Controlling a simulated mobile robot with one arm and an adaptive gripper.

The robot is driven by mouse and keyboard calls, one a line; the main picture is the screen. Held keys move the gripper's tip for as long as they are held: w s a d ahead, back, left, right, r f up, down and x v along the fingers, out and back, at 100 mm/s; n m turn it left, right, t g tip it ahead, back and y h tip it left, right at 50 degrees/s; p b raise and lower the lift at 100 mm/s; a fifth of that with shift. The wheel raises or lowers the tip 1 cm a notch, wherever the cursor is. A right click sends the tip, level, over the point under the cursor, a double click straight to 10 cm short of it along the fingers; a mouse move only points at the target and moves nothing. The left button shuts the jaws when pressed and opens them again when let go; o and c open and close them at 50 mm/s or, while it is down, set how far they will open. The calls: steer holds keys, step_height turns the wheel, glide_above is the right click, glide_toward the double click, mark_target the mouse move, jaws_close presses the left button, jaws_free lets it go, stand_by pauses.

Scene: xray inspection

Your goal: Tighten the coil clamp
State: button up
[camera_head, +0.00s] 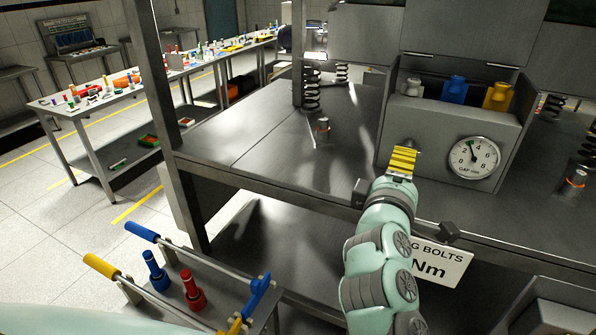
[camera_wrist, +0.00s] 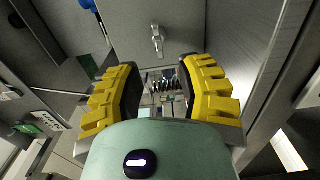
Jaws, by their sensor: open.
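My gripper (camera_head: 403,162) is in front of the grey gauge box, its yellow-padded fingers above the front part of the metal bench. In the wrist view its two fingers (camera_wrist: 161,78) stand wide apart and hold nothing. Between and beyond them shows a small dark coil-like part with bright metal (camera_wrist: 168,84); a small metal lever or catch (camera_wrist: 157,40) sits on a grey plate above it. I cannot tell for sure which part is the coil clamp.
The grey box (camera_head: 448,120) carries a round dial (camera_head: 474,158) and white, blue and yellow parts on top. Dark springs (camera_head: 311,92) stand at the bench back. A rack with blue and yellow handles (camera_head: 145,285) is at lower left.

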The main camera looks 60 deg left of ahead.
steer(key=shift+v, duration=1.9)
